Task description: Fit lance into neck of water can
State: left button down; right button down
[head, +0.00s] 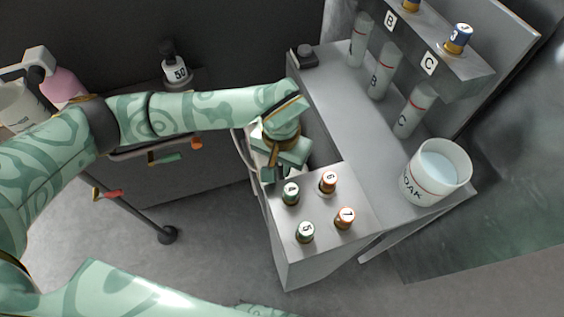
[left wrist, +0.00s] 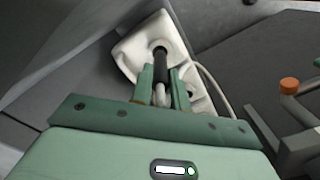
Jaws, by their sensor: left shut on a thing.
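My left gripper (head: 272,168) reaches down beside the grey bench, behind the panel of numbered knobs. In the left wrist view its fingers (left wrist: 161,88) are shut on the lance (left wrist: 161,68), a dark rod with a pale lower part. The white water can (left wrist: 128,52) lies beyond the fingers, with its round neck (left wrist: 159,43) at the lance's far end. The lance end overlaps the neck; how deep it sits, if at all, I cannot tell. In the head view my gripper and arm hide most of the can. My right gripper is out of view.
A panel (head: 318,209) with several numbered knobs stands close to my left gripper. A pale hose (left wrist: 218,92) curves beside the can. The OAK beaker (head: 437,172) and labelled tubes (head: 381,72) stand on the bench. Bottle 50 (head: 176,69) is behind my arm.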

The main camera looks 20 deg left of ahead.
pick_arm(q)
jog(key=c, duration=1.3)
grip_release()
jog(key=shift+c, duration=0.2)
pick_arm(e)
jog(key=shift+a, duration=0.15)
